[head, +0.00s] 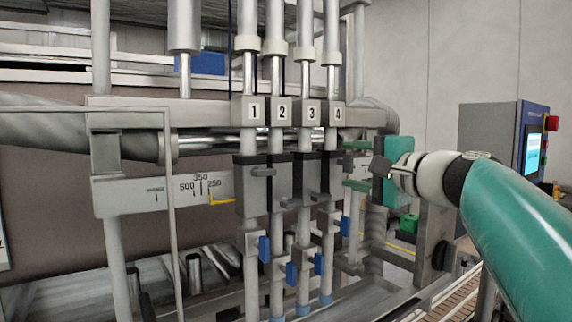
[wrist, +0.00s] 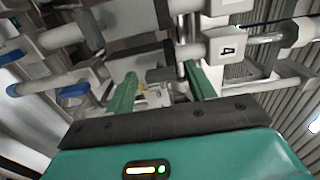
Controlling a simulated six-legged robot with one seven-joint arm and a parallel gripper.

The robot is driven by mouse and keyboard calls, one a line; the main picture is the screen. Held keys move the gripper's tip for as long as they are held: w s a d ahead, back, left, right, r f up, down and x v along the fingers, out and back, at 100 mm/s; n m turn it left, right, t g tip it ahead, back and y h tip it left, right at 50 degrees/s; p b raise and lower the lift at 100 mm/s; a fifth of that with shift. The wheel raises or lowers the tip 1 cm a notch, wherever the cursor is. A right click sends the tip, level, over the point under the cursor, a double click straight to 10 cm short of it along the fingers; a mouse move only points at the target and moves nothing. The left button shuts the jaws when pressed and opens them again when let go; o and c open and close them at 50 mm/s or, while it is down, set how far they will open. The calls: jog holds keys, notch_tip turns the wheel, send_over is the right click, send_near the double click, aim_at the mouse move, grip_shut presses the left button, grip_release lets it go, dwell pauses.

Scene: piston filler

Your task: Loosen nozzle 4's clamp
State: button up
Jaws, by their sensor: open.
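Nozzle 4 is the rightmost of the numbered nozzles, under the white block marked 4 (head: 338,112); the block also shows in the wrist view (wrist: 227,49). Its clamp has a dark handle (head: 348,161) sticking out to the right, below the number block. In the wrist view the handle (wrist: 160,75) appears between my fingertips. My gripper (head: 350,168) is open, with one green finger above the handle and one below it in the head view. The fingers (wrist: 160,71) look apart from the handle, but contact and exact depth are hard to tell.
Nozzles 1, 2 and 3 (head: 312,113) stand close to the left with similar clamps. Blue-handled valves (head: 319,264) hang lower on the tubes. A scale plate (head: 165,190) is at left. A control cabinet (head: 490,150) stands at right, beyond my arm.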

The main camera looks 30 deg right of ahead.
jog(key=s, duration=1.3)
jog(key=shift+s+d, duration=0.15)
jog(key=shift+s, duration=0.15)
